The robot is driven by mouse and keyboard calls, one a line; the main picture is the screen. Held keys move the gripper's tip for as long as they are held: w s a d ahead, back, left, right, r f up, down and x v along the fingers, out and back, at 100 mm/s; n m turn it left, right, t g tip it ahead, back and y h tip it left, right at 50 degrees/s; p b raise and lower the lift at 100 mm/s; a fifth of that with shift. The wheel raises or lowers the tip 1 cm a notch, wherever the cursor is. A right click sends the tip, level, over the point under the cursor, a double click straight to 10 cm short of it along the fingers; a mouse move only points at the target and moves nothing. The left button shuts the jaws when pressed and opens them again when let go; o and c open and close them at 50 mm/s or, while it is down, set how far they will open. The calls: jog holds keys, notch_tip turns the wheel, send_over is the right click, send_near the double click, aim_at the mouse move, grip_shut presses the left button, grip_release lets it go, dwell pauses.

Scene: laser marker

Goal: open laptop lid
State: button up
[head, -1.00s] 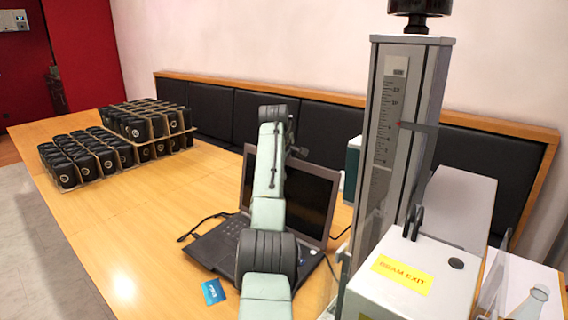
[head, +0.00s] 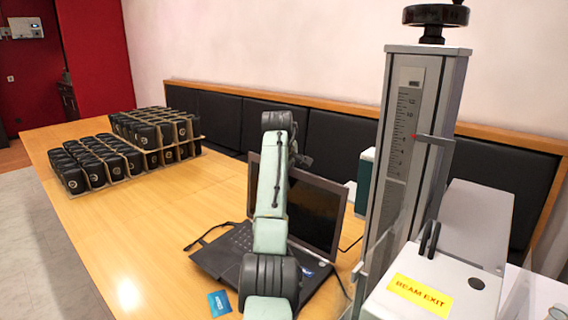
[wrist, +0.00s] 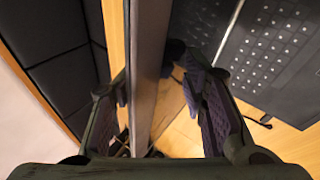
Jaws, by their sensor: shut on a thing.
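The black laptop (head: 241,238) stands on the wooden table with its lid (head: 318,215) raised and its dark screen showing. My arm crosses in front and hides part of the screen and keyboard. In the wrist view the lid (wrist: 148,65) is seen nearly edge-on and runs between the fingers of my gripper (wrist: 157,92). The gripper is shut on the lid, one finger on each side. The keyboard (wrist: 275,45) shows at upper right in the wrist view. In the head view my gripper is mostly hidden behind my arm.
A laser marker with a tall grey column (head: 405,140) and a white housing (head: 425,290) stands close on the right. A blue card (head: 219,303) lies in front of the laptop. Black cups in holders (head: 95,160) stand at left. The table between is clear.

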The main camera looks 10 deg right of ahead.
jog(key=v, duration=0.9)
jog(key=shift+w, duration=0.1)
